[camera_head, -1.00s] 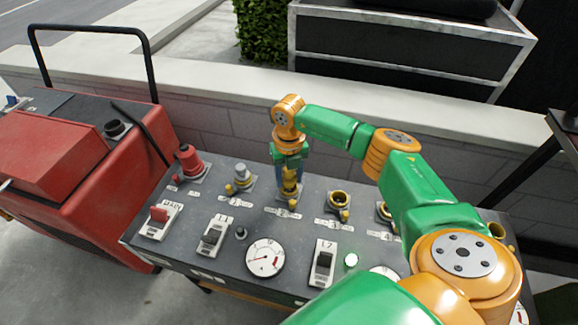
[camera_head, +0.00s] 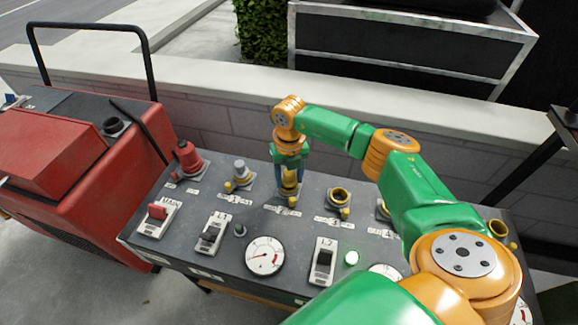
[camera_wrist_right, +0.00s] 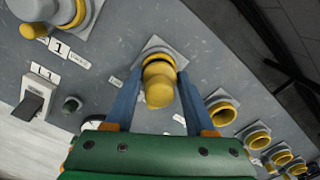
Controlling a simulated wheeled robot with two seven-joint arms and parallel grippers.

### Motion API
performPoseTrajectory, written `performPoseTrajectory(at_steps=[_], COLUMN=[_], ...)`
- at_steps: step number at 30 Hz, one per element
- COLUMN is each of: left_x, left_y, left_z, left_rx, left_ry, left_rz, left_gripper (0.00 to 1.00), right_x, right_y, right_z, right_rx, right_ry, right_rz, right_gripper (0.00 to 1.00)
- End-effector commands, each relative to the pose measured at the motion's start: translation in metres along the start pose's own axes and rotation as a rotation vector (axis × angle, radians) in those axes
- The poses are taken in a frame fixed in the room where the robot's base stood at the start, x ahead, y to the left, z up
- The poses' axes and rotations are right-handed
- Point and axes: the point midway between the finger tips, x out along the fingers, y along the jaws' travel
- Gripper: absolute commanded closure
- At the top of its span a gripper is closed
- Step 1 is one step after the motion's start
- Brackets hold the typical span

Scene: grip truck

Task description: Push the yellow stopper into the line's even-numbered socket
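The yellow stopper (camera_wrist_right: 158,86) stands at the third socket from the left, between the fingers of my right gripper (camera_head: 289,188). In the right wrist view the blue fingers of this gripper (camera_wrist_right: 158,82) stand on either side of it, with a narrow gap showing, so they look open. The stopper appears upright and lined up with the socket's yellow collar (camera_wrist_right: 160,58). How deep it sits is hard to tell. The fingers partly hide this socket in the head view, and I cannot read its number. My left gripper is out of view.
A grey plug (camera_head: 240,169) fills the socket to the left, and a red plug (camera_head: 188,157) stands farther left. An open yellow-rimmed socket (camera_head: 338,196) is to the right. Switches (camera_head: 323,262) and a dial (camera_head: 265,256) lie on the panel's front. A low wall (camera_head: 225,120) runs behind.

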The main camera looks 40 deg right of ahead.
Motion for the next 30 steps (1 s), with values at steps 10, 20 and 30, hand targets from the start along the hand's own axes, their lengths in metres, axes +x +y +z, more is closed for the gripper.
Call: performPoseTrajectory(at_steps=[10,20,30], left_x=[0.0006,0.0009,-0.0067], left_y=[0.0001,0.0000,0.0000], left_z=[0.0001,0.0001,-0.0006], left_rx=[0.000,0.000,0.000], left_ry=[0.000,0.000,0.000], left_rz=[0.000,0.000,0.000], left_gripper=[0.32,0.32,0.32], right_x=[0.0026,0.0035,-0.0042], right_y=[0.0024,0.0029,0.0030], right_z=[-0.0026,-0.0034,-0.0038], right_rx=[-0.005,-0.007,-0.007], right_ry=[0.008,0.011,0.013], right_rz=[0.004,0.005,0.005], right_gripper=[0.15,0.14,0.14])
